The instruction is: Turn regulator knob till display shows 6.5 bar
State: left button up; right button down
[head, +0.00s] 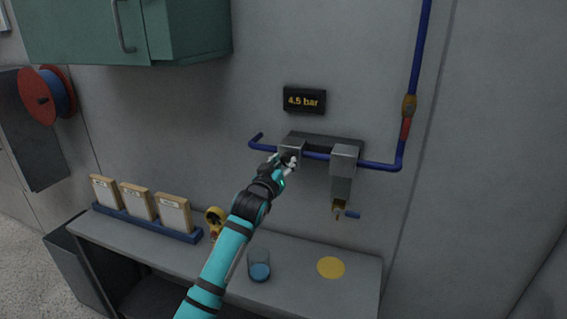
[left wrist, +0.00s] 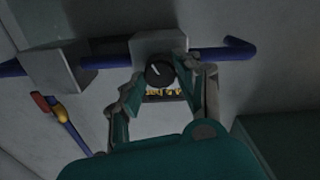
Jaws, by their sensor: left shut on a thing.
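The display (head: 304,100) on the wall reads 4.5 bar. Below it, the regulator's grey block (head: 292,147) sits on the blue pipe. The black round regulator knob (left wrist: 158,74) shows in the left wrist view, with a light pointer line on its face. My left gripper (head: 289,162) is at the front of the block, its fingers on either side of the knob and shut on it. In the head view the gripper hides the knob. My right gripper is in neither view.
A second grey block (head: 344,160) with a bowl below it hangs right of the regulator. Blue pipe (head: 381,165) runs along the wall. The bench below holds a glass (head: 259,266), a yellow disc (head: 331,267), a yellow object (head: 214,219) and boxes in a blue rack (head: 143,224).

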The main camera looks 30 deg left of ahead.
pick_arm(q)
jog(key=shift+m, duration=0.5)
jog(key=o, duration=1.1)
jog(key=shift+o, duration=0.2)
jog(key=v, duration=1.2)
jog(key=shift+f, duration=0.1)
